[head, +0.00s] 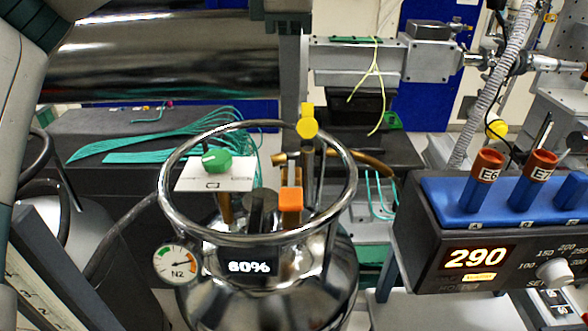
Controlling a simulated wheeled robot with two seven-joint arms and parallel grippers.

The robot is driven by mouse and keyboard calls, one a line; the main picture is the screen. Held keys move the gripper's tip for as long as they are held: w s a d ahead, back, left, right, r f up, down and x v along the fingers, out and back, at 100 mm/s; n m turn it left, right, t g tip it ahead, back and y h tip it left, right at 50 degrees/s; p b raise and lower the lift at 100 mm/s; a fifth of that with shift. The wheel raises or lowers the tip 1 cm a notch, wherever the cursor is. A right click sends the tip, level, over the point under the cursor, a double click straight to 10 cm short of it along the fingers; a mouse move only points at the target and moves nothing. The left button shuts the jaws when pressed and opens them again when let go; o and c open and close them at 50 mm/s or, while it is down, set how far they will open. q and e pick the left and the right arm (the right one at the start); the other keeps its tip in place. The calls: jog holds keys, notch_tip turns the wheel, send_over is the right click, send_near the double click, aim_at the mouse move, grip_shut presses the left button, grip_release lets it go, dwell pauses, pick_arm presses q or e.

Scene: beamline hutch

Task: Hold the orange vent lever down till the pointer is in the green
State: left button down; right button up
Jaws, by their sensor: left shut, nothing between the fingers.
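The orange vent lever (291,196) stands inside the steel ring of the chrome N2 vessel (285,295). The round N2 gauge (176,263) hangs at the vessel's left front. Its green band is at the upper left; its pointer aims right, outside the green. My right gripper is out of view.
The steel ring (168,205) surrounds the lever. Inside are a green knob (216,161), a yellow valve (307,127) and a dark cap (259,203). A display reads 60%. At right, a heater block (440,238) reading 290 holds brown-capped tubes. A chrome pipe (160,50) crosses behind.

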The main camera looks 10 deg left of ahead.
aim_at(290, 197)
pick_arm(q)
notch_tip(290, 197, down, 14)
jog(key=p, duration=0.5)
jog(key=shift+s+r, duration=0.15)
dwell(0.4)
